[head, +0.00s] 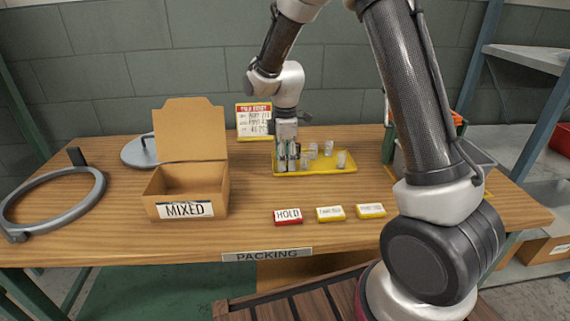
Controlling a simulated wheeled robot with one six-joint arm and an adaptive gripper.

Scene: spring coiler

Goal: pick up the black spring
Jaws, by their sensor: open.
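Several small pale grey, spring-like cylinders (341,159) stand in a yellow tray (322,171) at the back middle of the table. I cannot make out which of them, if any, is the black spring. My gripper (287,165) points down over the left part of the tray, its fingers low among the pieces there. It is open. The picture is too small to tell whether a spring stands between the fingers, and the gripper hides part of the tray.
An open cardboard box labelled MIXED (186,209) stands left of the tray. A red HOLD block (288,216) and two yellow-edged blocks (330,213) lie in front. A ticket sign (254,120) stands behind. A grey ring (52,200) lies far left.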

